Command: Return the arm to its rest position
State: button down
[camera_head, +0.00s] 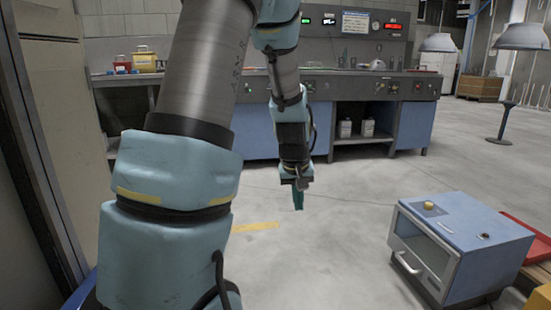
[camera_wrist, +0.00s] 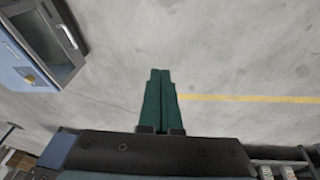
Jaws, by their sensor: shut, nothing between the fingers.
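My gripper (camera_head: 299,198) hangs from my raised arm near the middle of the head view, with its fingers pointing down over bare floor. In the wrist view the two green fingers of my gripper (camera_wrist: 160,76) lie side by side, shut and empty. In the head view my arm's large links cover much of the left side and hide part of the workbench behind them.
A blue box-shaped oven (camera_head: 485,230) with a windowed door stands at lower right; it also shows in the wrist view (camera_wrist: 18,62). A control bench (camera_head: 410,125) runs across the back. Hanging hoods (camera_head: 522,37) are at upper right. The middle floor is clear.

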jog(key=s+a+r+m+g+y, duration=0.1)
jog(key=s+a+r, duration=0.1)
jog(key=s+a, duration=1.15)
notch_tip(320, 180, up, 36)
jog(key=p, duration=3.5)
jog(key=shift+s+d+p, duration=0.2)
jog(key=shift+d+p, duration=0.1)
jog(key=shift+p, duration=0.1)
jog(key=shift+d+f, duration=0.1)
jog(key=shift+f, duration=0.05)
